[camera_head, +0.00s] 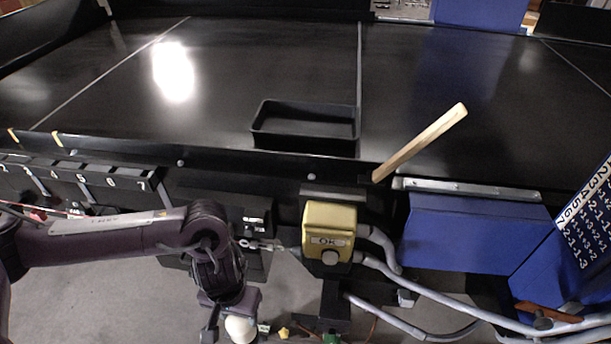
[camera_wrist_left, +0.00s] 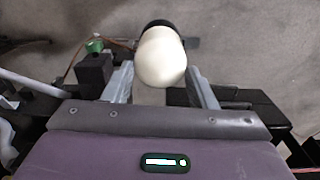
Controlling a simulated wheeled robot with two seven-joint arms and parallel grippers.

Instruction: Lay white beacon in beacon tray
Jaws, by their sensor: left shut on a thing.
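The white beacon (camera_wrist_left: 161,57) is a rounded white body with a dark base, held between the fingers of my left gripper (camera_wrist_left: 160,88). In the head view the beacon (camera_head: 240,328) shows at the bottom edge, below my left wrist, partly cut off. My left gripper (camera_head: 225,325) is shut on it and hangs low in front of the conveyor. A black rectangular open tray (camera_head: 305,142), likely the beacon tray, lies on the conveyor belt near its front edge and looks empty. The beacon is well below and left of the tray. My right gripper is not in view.
A yellow box with an OK label (camera_head: 329,229) and grey hoses stands at the conveyor's front. A wooden handle (camera_head: 420,142) sticks up right of the tray. A numbered row of slots (camera_head: 80,181) is at left, a blue box (camera_head: 470,235) at right. The belt (camera_head: 220,110) is mostly clear.

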